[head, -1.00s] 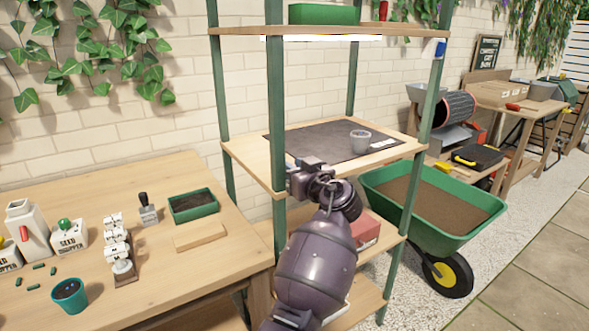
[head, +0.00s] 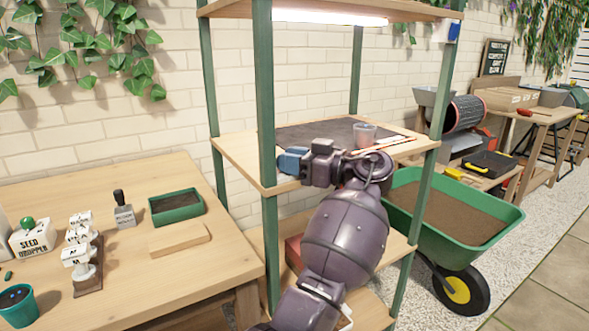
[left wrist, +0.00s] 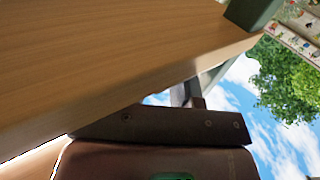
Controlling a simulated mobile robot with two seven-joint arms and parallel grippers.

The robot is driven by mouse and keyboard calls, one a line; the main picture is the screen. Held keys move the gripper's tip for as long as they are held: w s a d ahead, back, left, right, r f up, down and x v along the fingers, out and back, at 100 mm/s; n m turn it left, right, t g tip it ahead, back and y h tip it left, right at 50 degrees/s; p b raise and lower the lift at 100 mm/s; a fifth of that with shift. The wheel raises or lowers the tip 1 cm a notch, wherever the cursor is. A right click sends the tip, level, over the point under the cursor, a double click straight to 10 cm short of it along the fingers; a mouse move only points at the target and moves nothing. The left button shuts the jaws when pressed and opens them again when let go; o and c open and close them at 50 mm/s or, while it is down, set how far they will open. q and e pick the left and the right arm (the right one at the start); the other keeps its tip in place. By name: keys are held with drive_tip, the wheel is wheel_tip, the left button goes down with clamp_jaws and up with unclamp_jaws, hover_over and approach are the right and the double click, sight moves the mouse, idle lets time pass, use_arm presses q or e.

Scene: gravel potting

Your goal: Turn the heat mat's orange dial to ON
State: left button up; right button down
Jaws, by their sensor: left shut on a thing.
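The dark heat mat (head: 300,136) lies on the middle shelf (head: 233,151) of the green-posted rack. A red-orange line shows along its right and front edges. A small clear pot (head: 364,134) stands on it, and a white strip lies by its front edge. My left gripper (head: 293,161) is at the shelf's front edge near the left post. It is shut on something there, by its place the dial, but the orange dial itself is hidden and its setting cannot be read. In the left wrist view the dark gripper (left wrist: 160,125) is close beside the wooden shelf edge. My right gripper is not in view.
The rack's front left post (head: 265,120) stands just left of my gripper. A lit lamp (head: 330,18) hangs under the upper shelf. A green wheelbarrow (head: 455,250) stands right of the rack, and a wooden workbench (head: 110,260) with potting tools stands to the left.

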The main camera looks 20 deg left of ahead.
use_arm(q)
drive_tip(key=g, duration=0.1)
drive_tip(key=n+g+b, duration=0.1)
drive_tip(key=shift+w+f+g, duration=0.2)
drive_tip(key=shift+f+g, duration=0.05)
drive_tip(key=shift+g, duration=0.05)
drive_tip(key=shift+r+n+g, duration=0.1)
drive_tip(key=shift+n+g, duration=0.2)
drive_tip(key=shift+n, duration=0.2)
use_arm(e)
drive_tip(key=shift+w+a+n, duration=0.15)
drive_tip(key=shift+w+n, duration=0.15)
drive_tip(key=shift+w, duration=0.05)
use_arm(q)
drive_tip(key=shift+r, duration=0.1)
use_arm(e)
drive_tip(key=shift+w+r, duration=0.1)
use_arm(q)
drive_tip(key=o, duration=0.6)
drive_tip(key=shift+a, duration=0.1)
drive_tip(key=shift+o, duration=0.2)
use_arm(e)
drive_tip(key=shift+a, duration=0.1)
